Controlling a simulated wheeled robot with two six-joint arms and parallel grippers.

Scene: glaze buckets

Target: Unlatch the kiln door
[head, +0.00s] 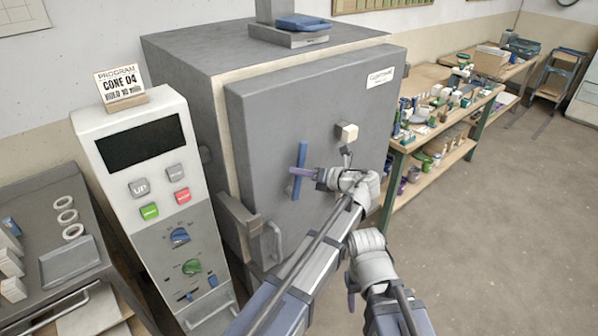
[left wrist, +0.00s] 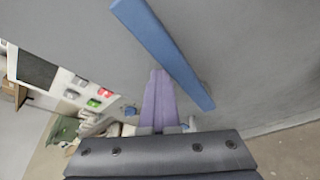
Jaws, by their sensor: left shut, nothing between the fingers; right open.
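The grey kiln door (head: 262,120) is flush against the kiln front and looks closed. Its blue latch bar (head: 301,152) stands nearly upright on the door face, leaning slightly. My left gripper (head: 303,173) is shut and empty, its purple fingers pointing at the middle of the bar. In the left wrist view the blue bar (left wrist: 165,52) runs diagonally just past my left fingertips (left wrist: 157,73); I cannot tell whether they touch it. My right gripper (head: 351,290) is low in front of the door, away from the latch; its fingers are mostly hidden by its own wrist.
A control panel (head: 150,190) with buttons and dials stands left of the kiln. A pale block (head: 346,132) juts from the door right of the latch. A cluttered workbench (head: 440,115) stands to the right. The floor (head: 500,230) at right is clear.

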